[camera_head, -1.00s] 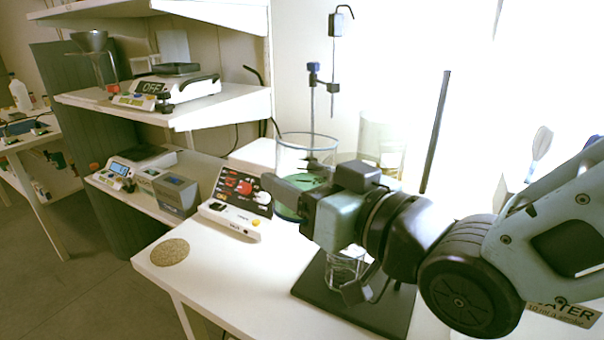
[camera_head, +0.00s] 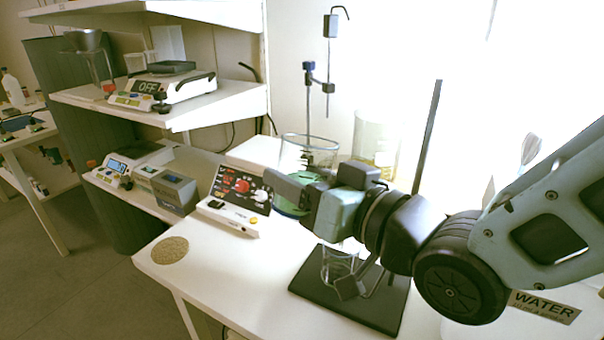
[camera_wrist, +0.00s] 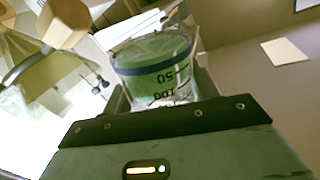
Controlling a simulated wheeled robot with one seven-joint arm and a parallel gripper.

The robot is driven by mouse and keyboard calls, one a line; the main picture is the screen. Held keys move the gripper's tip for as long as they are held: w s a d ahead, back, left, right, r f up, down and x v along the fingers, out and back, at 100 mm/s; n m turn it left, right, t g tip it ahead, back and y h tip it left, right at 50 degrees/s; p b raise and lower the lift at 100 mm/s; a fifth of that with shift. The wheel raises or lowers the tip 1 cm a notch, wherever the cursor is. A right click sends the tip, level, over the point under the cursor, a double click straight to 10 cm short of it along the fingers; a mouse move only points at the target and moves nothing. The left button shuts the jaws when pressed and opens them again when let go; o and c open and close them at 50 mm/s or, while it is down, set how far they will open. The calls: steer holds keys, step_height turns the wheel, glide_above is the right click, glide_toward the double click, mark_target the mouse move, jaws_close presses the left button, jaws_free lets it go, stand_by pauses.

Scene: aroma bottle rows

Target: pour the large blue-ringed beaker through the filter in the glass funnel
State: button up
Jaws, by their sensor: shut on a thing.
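My gripper (camera_head: 292,190) is shut on the large blue-ringed beaker (camera_head: 309,150), a clear glass vessel with green liquid low in it. The beaker is held above the bench and looks about upright. In the wrist view the beaker (camera_wrist: 158,65) sits between the fingers, with its blue ring and printed marks showing. A black stand base (camera_head: 370,308) with a tall rod (camera_head: 428,135) stands below and right of my gripper. Small clear glassware (camera_head: 338,266) shows over that base, partly hidden by my wrist. I cannot make out the glass funnel or its filter in the head view.
A control box with red and white markings (camera_head: 241,190) stands left of the beaker. A cork mat (camera_head: 170,250) lies at the bench's left edge. Another large glass vessel (camera_head: 374,138) is behind my wrist. A WATER label (camera_head: 545,307) is at right.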

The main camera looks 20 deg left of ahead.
mark_target(331, 162)
steer(key=shift+w+r+m+p, duration=0.2)
steer(key=shift+r+m+p, duration=0.1)
steer(key=shift+p, duration=0.3)
steer(key=shift+w+d+f+m+p, duration=0.2)
steer(key=shift+w+f+m+p, duration=0.2)
steer(key=shift+m+p, duration=0.3)
steer(key=shift+w, duration=0.1)
steer(key=shift+r+p, duration=0.1)
steer(key=shift+p, duration=0.25)
steer(key=shift+w+d+r+m+g+p, duration=0.2)
steer(key=shift+r+m+p, duration=0.3)
steer(key=shift+p, duration=0.45)
steer(key=shift+w+r+m+g+p, duration=0.1)
steer(key=shift+w+r+m+p, duration=0.25)
steer(key=shift+r+p, duration=0.45)
steer(key=shift+f+m+p, duration=0.4)
steer(key=shift+m+p, duration=0.4)
steer(key=shift+p, duration=0.05)
steer(key=shift+f+m+p, duration=0.35)
steer(key=shift+m+p, duration=0.4)
steer(key=shift+p, duration=0.1)
steer(key=shift+r+m+g+h+p, duration=0.3)
steer(key=shift+r+m+g+p, duration=0.1)
steer(key=shift+m+p, duration=0.6)
steer(key=shift+w+f+m, duration=0.1)
steer(key=shift+f+m, duration=0.15)
steer(key=shift+m, duration=0.35)
stand_by(1.2)
